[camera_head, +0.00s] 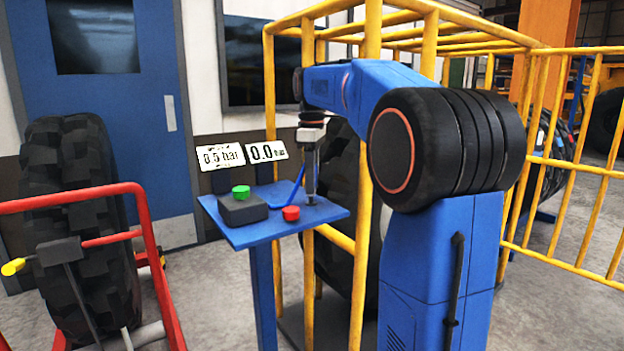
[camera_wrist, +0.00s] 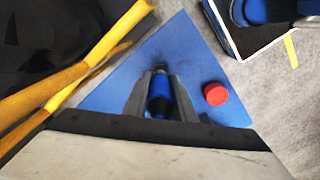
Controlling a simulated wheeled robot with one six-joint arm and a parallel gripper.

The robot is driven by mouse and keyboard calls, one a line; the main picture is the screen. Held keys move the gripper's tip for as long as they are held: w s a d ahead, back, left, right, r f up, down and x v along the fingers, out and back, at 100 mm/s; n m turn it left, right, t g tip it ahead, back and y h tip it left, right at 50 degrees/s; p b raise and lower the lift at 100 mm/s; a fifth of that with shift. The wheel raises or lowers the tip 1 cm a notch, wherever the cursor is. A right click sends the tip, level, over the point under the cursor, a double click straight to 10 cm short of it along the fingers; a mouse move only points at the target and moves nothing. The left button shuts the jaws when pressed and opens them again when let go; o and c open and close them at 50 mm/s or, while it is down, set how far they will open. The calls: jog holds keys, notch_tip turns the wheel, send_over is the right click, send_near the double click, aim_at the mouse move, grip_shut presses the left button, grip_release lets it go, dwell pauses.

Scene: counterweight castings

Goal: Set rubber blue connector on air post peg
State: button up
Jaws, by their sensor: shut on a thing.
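My gripper (camera_head: 311,180) points straight down over the blue stand top (camera_head: 234,236), near its right corner. In the wrist view my gripper (camera_wrist: 160,84) is shut on the blue connector (camera_wrist: 159,93), a short blue piece with a dark part, held between the two fingers. A thin blue hose (camera_head: 297,188) shows beside my gripper in the head view. A small dark piece (camera_head: 311,201) is right under the fingertips at the stand top; I cannot tell whether it is the peg or the connector's end. The air post peg is not clearly seen in either view.
On the stand are a red button (camera_head: 291,213), also in the wrist view (camera_wrist: 215,94), and a dark box (camera_head: 243,209) with a green button (camera_head: 241,191). Two display signs (camera_head: 221,156) stand behind. Yellow cage bars (camera_head: 366,200) rise close beside the stand.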

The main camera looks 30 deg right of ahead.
jog(key=shift+f, duration=0.9)
jog(key=o, duration=1)
jog(key=shift+o, duration=0.2)
notch_tip(320, 180, up, 17)
jog(key=shift+r, duration=0.2)
jog(key=s+a+f+m+t, duration=0.2)
jog(key=s+a+f+m, duration=0.2)
jog(key=s+a+f, duration=0.85)
jog(key=s+a+f+m+t, duration=0.1)
jog(key=s+f+m, duration=0.1)
jog(key=s+f, duration=0.6)
jog(key=s+a+f+m+t, duration=0.1)
jog(key=s+a+f+m, duration=0.1)
jog(key=s+f, duration=0.7)
notch_tip(320, 180, down, 9)
jog(key=shift+s+a+r+m+t, duration=0.15)
jog(key=shift+s+a+m+t, duration=0.1)
jog(key=shift+m+t, duration=0.15)
